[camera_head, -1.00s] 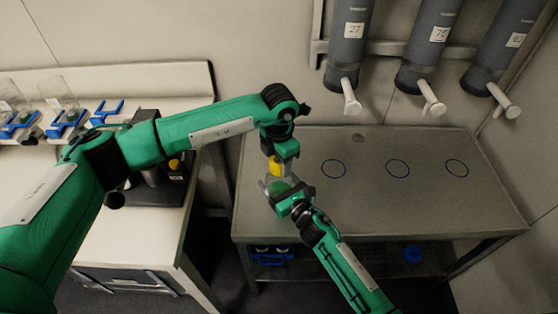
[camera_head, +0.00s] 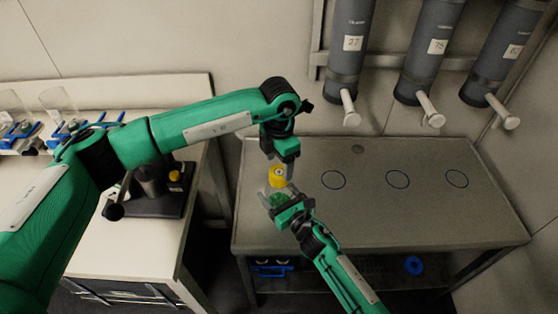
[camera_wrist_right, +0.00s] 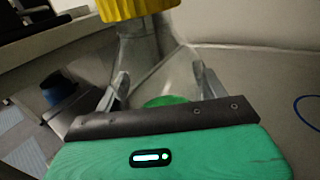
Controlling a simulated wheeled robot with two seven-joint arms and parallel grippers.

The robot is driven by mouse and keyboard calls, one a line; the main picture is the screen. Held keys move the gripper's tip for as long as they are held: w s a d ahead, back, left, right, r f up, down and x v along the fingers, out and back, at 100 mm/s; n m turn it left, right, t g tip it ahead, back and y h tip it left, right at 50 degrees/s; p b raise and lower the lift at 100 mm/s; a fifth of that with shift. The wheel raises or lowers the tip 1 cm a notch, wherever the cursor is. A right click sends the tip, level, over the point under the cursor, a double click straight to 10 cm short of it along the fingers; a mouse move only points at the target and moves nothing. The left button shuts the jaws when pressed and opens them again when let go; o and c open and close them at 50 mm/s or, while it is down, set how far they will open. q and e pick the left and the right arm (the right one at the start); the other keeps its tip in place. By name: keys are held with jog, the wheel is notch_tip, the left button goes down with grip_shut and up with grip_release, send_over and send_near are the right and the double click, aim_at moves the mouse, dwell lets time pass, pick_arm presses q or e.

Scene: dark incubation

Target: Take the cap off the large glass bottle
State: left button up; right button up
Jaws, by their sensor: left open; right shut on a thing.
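The large glass bottle (camera_head: 268,190) is clear, with a yellow cap (camera_head: 277,177) at its top. My right gripper (camera_head: 284,203) is shut around the bottle's body. In the right wrist view the bottle (camera_wrist_right: 150,60) stands between the right gripper's two fingers (camera_wrist_right: 160,85), and the yellow cap (camera_wrist_right: 135,8) sits on its neck, cut off by the top edge. Something green (camera_wrist_right: 166,101) shows at the bottle, partly hidden behind the gripper. My left gripper (camera_head: 284,160) is open and points down just above the cap. Whether its fingertips touch the cap is unclear.
A grey metal table (camera_head: 440,215) with several dark rings on top lies below and right of the bottle, mostly clear. Grey cylinders (camera_head: 423,55) with white spouts hang above it. A white bench (camera_head: 130,240) at left carries a black device (camera_head: 165,190) and glassware.

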aim_at(279, 172)
pick_arm(q)
jog(key=m, duration=0.2)
jog(key=r+m, duration=0.1)
jog(key=m, duration=0.4)
jog(key=shift+r, duration=0.3)
jog(key=m, duration=0.2)
jog(key=r+m, duration=0.1)
jog(key=m, duration=0.1)
jog(key=shift+m, duration=0.3)
jog(key=m, duration=0.3)
jog(key=shift+r+m, duration=0.3)
jog(key=shift+r, duration=0.05)
jog(key=shift+f, duration=3.95)
jog(key=c, duration=1)
jog(key=n, duration=0.6)
jog(key=shift+r, duration=0.1)
